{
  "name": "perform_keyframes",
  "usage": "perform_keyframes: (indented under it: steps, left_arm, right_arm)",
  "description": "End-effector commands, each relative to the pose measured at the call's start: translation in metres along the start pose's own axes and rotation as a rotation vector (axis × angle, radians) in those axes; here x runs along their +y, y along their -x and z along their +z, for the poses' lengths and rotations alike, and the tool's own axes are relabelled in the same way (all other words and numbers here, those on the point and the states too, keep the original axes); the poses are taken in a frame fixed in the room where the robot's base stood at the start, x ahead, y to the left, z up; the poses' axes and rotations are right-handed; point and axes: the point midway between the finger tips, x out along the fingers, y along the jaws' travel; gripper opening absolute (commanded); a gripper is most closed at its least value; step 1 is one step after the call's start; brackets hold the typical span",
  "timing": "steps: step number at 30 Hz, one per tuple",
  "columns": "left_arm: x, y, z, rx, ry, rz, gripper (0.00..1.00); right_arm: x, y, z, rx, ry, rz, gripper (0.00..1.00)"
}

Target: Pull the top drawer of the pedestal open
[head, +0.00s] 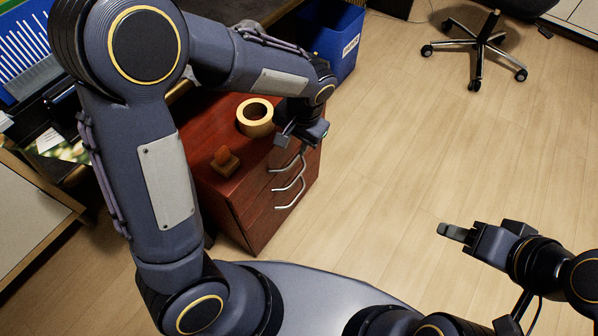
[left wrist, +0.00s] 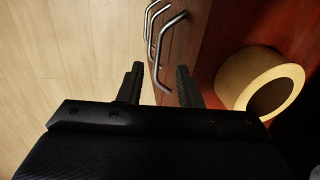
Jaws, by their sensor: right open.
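The reddish-brown wooden pedestal (head: 245,200) stands left of centre in the head view, with three curved metal handles on its front. The top drawer's handle (head: 287,163) is the uppermost; in the left wrist view it is the nearest bar (left wrist: 172,45). My left gripper (head: 300,140) is at the pedestal's top front edge, just above that handle. In the left wrist view its two fingers (left wrist: 158,85) are apart, with the near end of the top handle between them; I cannot tell whether they touch it. The drawers look shut. My right gripper (head: 455,233) is open and empty over the floor.
A yellow tape roll (head: 255,117) stands on the pedestal close to my left gripper. A small orange-brown object on a wooden base (head: 225,161) is also on top. A blue bin (head: 340,40) is behind. The floor (head: 400,130) before the drawers is clear.

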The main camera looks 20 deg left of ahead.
Motion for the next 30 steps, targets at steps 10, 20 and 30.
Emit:
perform_keyframes:
  steps: [10, 20, 30]
  left_arm:
    - [0.003, -0.048, -0.003, -0.007, -0.01, -0.015, 0.32]
    - [0.002, -0.084, -0.003, -0.006, -0.011, -0.014, 0.32]
    - [0.002, -0.085, -0.003, -0.004, -0.011, -0.013, 0.26]
  right_arm:
    - [0.008, -0.018, 0.009, 0.001, 0.0, 0.0, 0.56]
    - [0.013, -0.029, 0.015, 0.0, 0.0, 0.0, 0.56]
    - [0.013, -0.029, 0.015, 0.0, 0.0, 0.0, 0.56]
